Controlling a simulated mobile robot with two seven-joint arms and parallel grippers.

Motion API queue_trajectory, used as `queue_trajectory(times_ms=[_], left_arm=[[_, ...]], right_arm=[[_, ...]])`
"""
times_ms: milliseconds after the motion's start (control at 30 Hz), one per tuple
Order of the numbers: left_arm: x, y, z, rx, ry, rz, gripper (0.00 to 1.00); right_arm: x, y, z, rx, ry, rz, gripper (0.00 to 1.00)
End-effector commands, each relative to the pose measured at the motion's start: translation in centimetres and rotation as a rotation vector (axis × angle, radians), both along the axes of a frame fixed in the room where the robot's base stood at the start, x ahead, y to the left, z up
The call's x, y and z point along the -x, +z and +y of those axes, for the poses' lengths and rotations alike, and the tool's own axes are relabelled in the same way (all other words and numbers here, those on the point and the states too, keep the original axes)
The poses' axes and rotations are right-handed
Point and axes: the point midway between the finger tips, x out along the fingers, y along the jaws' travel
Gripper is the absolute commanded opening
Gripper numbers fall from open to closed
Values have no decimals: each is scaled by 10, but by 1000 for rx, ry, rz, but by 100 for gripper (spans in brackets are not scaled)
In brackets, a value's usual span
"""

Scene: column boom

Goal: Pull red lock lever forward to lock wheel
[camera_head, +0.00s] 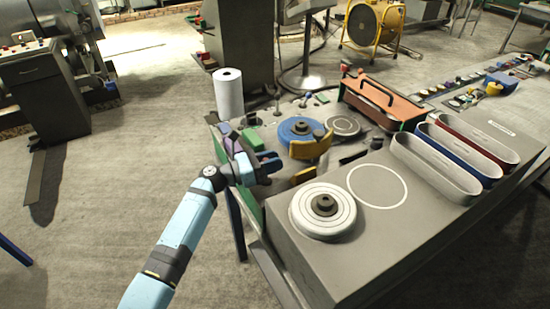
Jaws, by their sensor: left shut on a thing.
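My left gripper (268,163) reaches in from the left to the near left edge of the workbench. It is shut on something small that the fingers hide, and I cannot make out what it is. No red lock lever shows clearly. A blue wheel (292,130) lies flat on the bench just beyond the gripper, with a yellow curved guard (311,149) at its near side. A pale ringed wheel (303,212) with a dark hub lies on the raised grey block nearer to me. My right gripper is not in view.
An orange-topped carrier (385,97) and several long oval belts (436,166) lie farther right. A white circle outline (377,170) marks bare block top. The floor at left is mostly clear.

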Motion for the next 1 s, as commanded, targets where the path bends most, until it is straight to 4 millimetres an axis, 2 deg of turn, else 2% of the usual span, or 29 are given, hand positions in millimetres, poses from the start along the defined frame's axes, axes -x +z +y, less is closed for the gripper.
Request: queue_trajectory(times_ms=[33,233,800,833,933,1000], left_arm=[[-2,3,1,15,0,23,0],[-7,1,5,59,0,90,0],[-9,-1,7,81,1,121,0],[-9,-1,7,81,1,121,32],[-10,-1,7,81,1,121,55],[-9,-1,7,81,1,121,55]], right_arm=[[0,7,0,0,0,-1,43],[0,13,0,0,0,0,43],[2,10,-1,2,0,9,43],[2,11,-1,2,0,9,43],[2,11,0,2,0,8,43],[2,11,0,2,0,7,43]])
